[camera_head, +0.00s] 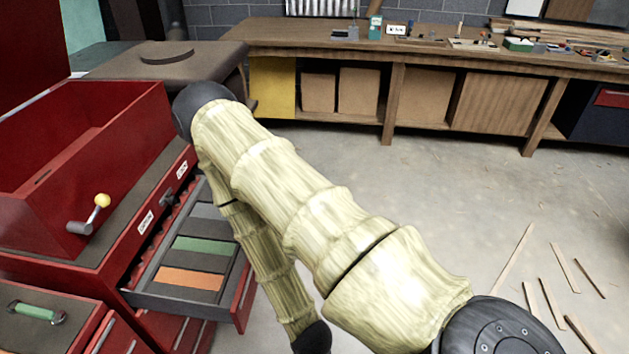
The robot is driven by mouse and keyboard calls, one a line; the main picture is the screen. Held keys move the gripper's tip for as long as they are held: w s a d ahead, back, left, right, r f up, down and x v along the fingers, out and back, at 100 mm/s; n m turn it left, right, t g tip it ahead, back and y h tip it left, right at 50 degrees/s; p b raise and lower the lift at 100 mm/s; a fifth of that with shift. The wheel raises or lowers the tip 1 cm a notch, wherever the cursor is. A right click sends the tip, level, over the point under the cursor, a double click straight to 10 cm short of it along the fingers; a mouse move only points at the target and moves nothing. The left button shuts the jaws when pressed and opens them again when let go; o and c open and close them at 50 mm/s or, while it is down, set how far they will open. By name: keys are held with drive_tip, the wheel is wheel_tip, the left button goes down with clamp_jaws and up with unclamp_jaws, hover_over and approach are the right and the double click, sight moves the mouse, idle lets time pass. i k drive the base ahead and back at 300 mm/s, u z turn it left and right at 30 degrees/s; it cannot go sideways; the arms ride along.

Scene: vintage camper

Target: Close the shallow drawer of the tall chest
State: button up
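The tall chest (75,245) is a red tool chest at the left. Its shallow drawer (140,296) stands pulled out to the right, with a dark grey tray and a red front (245,292). Grey, green and orange flat pieces lie in the tray. My bamboo-textured arm crosses the middle of the view, bends at a dark joint over the back of the chest, and comes down beside the drawer's right end. A dark arm part shows at the bottom edge; my gripper is not in view. I cannot tell whether the arm touches the drawer.
A red open box (70,170) and a crank with a yellow knob (102,200) are on top of the chest. A lower cabinet with a green handle (36,312) is at bottom left. A long wooden workbench (395,105) stands behind. Wood strips (565,268) lie on the otherwise open floor at right.

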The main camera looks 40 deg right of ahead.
sight(191, 263)
drive_tip(key=z, duration=0.25)
drive_tip(key=i, duration=0.5)
drive_tip(key=z, duration=0.95)
drive_tip(key=k, duration=1.3)
drive_tip(key=u, duration=0.65)
drive_tip(key=i, duration=1.6)
drive_tip(key=z, duration=0.6)
